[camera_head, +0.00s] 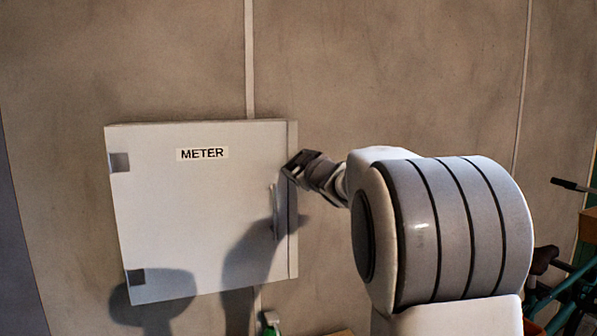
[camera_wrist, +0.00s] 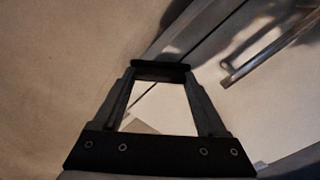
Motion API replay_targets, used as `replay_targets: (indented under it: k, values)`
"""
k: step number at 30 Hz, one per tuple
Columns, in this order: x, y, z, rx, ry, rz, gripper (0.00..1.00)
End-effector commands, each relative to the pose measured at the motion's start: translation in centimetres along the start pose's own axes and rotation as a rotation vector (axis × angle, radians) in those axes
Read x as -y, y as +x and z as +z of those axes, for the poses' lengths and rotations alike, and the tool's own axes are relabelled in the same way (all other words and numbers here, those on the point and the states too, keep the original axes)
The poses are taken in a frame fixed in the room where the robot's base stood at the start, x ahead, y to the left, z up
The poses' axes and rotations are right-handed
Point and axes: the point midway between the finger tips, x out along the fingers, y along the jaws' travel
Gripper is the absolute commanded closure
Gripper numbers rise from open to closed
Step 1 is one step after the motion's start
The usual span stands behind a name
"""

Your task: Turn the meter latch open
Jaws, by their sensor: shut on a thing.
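The white meter cabinet (camera_head: 200,225) hangs on the wall, its door labelled METER and closed flat. Its latch handle (camera_head: 275,212) is a thin upright bar near the door's right edge; in the wrist view the bar (camera_wrist: 272,54) lies at the upper right, apart from my fingertips. My gripper (camera_head: 291,170) is at the cabinet's right edge, above and to the right of the handle's middle. In the wrist view my gripper (camera_wrist: 162,70) has its fingertips over the cabinet's edge strip. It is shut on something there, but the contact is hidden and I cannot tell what.
A pale conduit (camera_head: 249,60) runs up the wall above the cabinet. A bicycle (camera_head: 560,285) is at the far right. The wall left of the cabinet is clear. Shadows fall across the door.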

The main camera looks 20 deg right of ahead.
Motion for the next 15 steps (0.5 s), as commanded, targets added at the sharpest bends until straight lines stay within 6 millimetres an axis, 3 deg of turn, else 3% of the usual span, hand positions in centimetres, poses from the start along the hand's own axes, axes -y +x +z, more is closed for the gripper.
replay_targets:
  k: [15]
  values:
    - [0.35,0.01,0.29,0.001,-0.491,0.000,0.81]
